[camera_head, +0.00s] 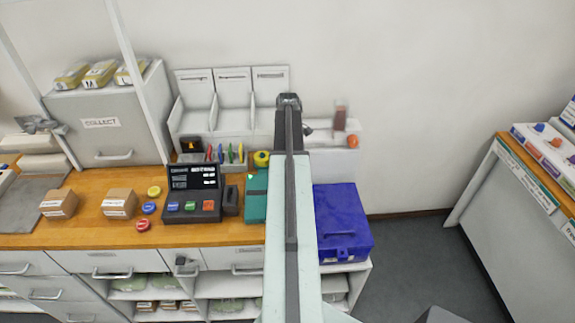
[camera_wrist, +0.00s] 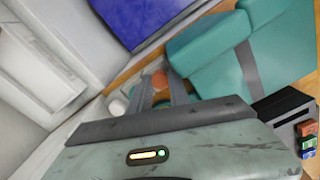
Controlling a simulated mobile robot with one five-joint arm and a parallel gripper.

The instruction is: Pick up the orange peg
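I cannot tell how far beyond the tips the orange thing lies. In the head view my arm reaches up the middle, with its dark end (camera_head: 289,101) in front of the white bins. A small orange thing (camera_head: 352,141) sits on the white ledge right of the arm; I cannot tell if it is the same one.
Several coloured slim pieces (camera_head: 230,153) stand behind the dark terminal (camera_head: 194,192).

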